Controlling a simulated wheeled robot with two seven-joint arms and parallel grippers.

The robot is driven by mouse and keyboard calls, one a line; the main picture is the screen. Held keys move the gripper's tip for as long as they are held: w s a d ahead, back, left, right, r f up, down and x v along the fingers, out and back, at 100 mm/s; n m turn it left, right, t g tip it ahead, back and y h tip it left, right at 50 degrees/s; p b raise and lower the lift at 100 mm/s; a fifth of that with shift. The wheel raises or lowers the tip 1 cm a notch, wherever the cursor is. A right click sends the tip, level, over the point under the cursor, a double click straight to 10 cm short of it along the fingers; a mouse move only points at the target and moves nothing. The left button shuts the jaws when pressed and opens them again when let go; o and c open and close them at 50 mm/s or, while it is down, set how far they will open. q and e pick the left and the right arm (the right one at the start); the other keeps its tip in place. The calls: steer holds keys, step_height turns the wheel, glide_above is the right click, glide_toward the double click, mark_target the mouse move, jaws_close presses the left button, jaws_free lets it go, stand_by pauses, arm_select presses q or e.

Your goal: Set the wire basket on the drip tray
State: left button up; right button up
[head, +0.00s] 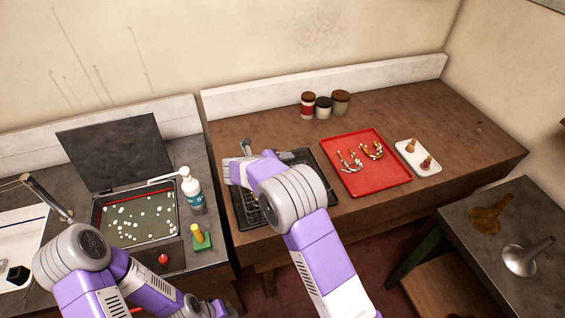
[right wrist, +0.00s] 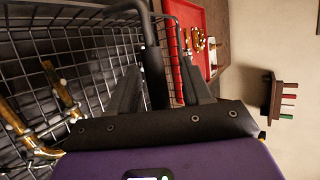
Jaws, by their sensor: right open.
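The wire basket (right wrist: 95,50) is dark mesh with brass parts (right wrist: 66,95) inside. It fills the left of the right wrist view. In the head view the basket (head: 249,212) shows only in part, within the black drip tray (head: 327,190), because my right arm covers much of both; whether it rests fully on the tray floor is hidden. My right gripper (right wrist: 158,85) is open, with a dark upright of the basket's handle (right wrist: 151,55) between its fingers. My left arm shows at the lower left in the head view, but its fingers do not.
A red tray (head: 365,181) with brass parts lies right of the drip tray, beside a small white tray (head: 418,158). Several jars (head: 323,107) stand behind. The wooden table's right part is clear.

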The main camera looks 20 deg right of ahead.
steer(key=v, duration=1.2)
